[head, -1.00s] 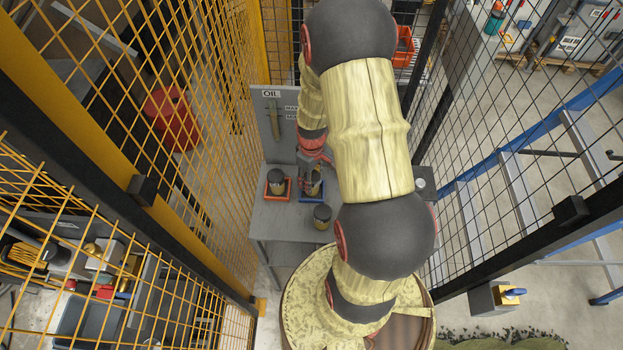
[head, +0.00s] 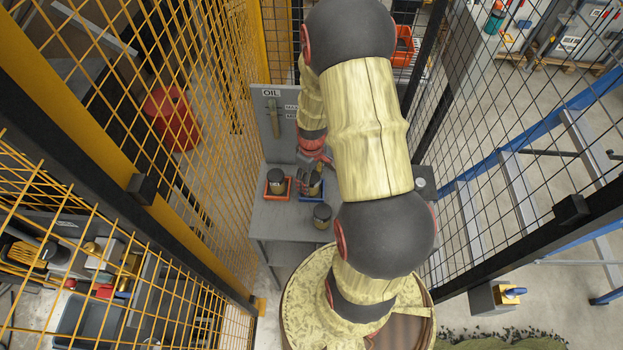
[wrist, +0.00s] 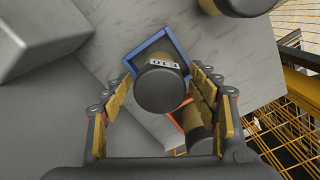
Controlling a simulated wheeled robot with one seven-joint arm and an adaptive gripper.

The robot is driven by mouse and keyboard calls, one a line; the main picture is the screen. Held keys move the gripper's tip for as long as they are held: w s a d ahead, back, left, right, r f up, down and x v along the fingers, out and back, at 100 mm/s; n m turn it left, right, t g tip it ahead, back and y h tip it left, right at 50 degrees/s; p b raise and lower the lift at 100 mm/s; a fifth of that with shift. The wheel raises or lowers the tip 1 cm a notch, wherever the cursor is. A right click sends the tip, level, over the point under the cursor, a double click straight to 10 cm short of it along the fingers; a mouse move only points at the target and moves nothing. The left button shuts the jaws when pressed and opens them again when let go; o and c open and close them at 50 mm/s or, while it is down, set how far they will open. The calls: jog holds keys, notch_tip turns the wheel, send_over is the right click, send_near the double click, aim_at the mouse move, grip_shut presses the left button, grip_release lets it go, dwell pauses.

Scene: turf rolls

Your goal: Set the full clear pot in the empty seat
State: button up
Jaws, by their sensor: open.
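A pot with a dark lid and a small pale label (wrist: 160,86) stands in the blue-rimmed seat (wrist: 150,42). In the head view this pot (head: 313,186) stands in the blue seat (head: 318,208) on the grey bench. My gripper (wrist: 162,80) is open, with its fingers on either side of the pot and apparent gaps between them and it. A second dark-lidded pot (head: 277,184) stands in the orange-red seat (head: 267,195). A third pot (head: 322,214) stands on the bare bench in front. I cannot tell how full or clear the pots are.
Yellow mesh fencing (head: 190,130) runs close on the left and black mesh (head: 540,120) on the right. A small white-topped round item (head: 420,183) sits right of my arm.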

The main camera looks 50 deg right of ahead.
jog(key=shift+w+r, duration=0.1)
jog(key=shift+r, duration=0.45)
jog(key=w+a+r, duration=0.1)
jog(key=a+r, duration=0.1)
jog(key=r, duration=0.7)
jog(key=w+a+r, duration=0.1)
jog(key=a+r, duration=0.1)
jog(key=r, duration=0.7)
jog(key=s+a+r+t, duration=0.2)
jog(key=s+a+r, duration=0.3)
jog(key=a+r, duration=0.4)
jog(key=s+a+r+m+t, duration=0.1)
jog(key=s+a+r+t, duration=0.2)
jog(key=a+r, duration=0.6)
jog(key=shift+s+a+r+m+t, duration=0.35)
jog(key=shift+s+r, duration=0.1)
jog(key=shift+s, duration=0.55)
